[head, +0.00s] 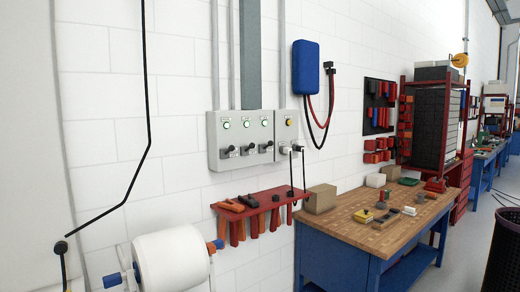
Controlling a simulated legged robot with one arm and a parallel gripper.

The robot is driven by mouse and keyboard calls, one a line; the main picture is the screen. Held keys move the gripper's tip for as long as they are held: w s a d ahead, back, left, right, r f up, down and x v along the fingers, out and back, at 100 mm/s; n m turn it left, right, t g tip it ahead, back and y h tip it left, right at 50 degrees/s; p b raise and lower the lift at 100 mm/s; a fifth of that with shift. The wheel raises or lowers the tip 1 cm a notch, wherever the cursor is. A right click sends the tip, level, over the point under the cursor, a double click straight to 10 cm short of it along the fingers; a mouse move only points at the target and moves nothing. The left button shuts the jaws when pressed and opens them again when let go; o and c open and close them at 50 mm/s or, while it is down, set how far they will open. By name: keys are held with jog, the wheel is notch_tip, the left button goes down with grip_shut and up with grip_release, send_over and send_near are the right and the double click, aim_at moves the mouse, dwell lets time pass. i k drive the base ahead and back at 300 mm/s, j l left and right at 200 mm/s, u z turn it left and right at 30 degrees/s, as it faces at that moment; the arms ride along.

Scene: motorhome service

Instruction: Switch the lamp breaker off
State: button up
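A grey switch panel (240,138) is mounted on the white wall near the middle of the head view. The labels are too small to read, so I cannot tell which switch is the lamp breaker. The switch positions are also unclear. My gripper is not in view.
A red tool rack (262,203) hangs below the panel. A large white paper roll (171,260) is at the lower left. A blue wall unit (306,67) hangs above the bench.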

aim_at(252, 145)
jog(key=i+l, duration=0.15)
jog(key=i, duration=0.2)
jog(key=i+z, duration=0.15)
jog(key=i, duration=0.4)
jog(key=i+z, duration=0.15)
jog(key=i, duration=0.45)
jog(key=i+j+z, duration=0.15)
jog(key=i, duration=0.4)
jog(key=i+j+z, duration=0.1)
jog(key=i, duration=0.45)
